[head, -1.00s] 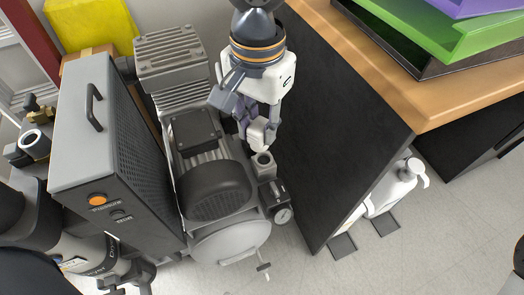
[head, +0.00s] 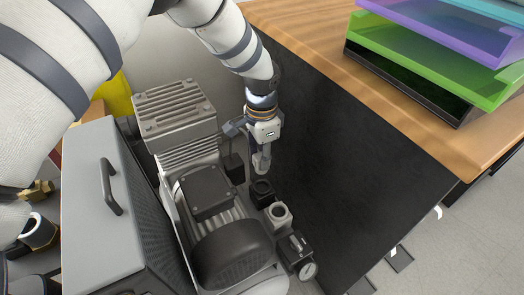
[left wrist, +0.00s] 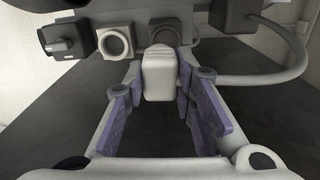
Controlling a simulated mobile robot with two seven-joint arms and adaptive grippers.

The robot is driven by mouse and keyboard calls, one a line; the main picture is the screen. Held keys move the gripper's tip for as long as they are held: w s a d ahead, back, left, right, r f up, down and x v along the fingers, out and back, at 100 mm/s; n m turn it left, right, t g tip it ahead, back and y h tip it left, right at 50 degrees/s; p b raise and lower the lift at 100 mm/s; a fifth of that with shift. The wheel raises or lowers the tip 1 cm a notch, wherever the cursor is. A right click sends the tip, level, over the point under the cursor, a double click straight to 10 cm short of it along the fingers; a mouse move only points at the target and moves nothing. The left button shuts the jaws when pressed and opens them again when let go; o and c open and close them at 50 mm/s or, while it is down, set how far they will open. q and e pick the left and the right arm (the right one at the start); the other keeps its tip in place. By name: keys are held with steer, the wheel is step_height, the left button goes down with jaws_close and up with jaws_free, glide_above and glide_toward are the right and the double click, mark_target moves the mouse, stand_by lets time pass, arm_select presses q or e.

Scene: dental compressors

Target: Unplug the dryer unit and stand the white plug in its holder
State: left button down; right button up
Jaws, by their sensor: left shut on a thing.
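My left gripper (head: 262,157) points down beside the compressor and is shut on the white plug (left wrist: 157,72). In the left wrist view the plug sits between the purple finger pads. In the head view the plug's lower end is just above a round black socket (head: 261,190), with a small gap apparent. A pale grey socket (head: 279,214) stands next to the black one; it also shows in the left wrist view (left wrist: 115,43). I cannot tell which is the plug's holder. My right gripper is not in view.
The grey compressor motor (head: 208,190) and a grey cabinet with a black handle (head: 90,185) stand left of the gripper. A black panel (head: 345,165) is close on the right, under a wooden top (head: 310,45). A cable (left wrist: 270,78) loops at right.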

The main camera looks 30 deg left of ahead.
arm_select(q)
steer(key=f, duration=0.2)
steer(key=w+f+b, duration=0.1)
steer(key=shift+a+f+m, duration=0.3)
steer(key=shift+f+m, duration=0.05)
steer(key=shift+m, duration=0.05)
step_height(320, 180, down, 5)
steer(key=b, duration=0.3)
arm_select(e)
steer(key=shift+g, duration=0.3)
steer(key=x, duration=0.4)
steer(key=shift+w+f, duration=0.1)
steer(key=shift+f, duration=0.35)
arm_select(q)
steer(key=shift+w+r, duration=0.1)
steer(key=shift+r, duration=0.05)
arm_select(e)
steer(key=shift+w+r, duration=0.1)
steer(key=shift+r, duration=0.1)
arm_select(q)
steer(key=shift+f, duration=0.25)
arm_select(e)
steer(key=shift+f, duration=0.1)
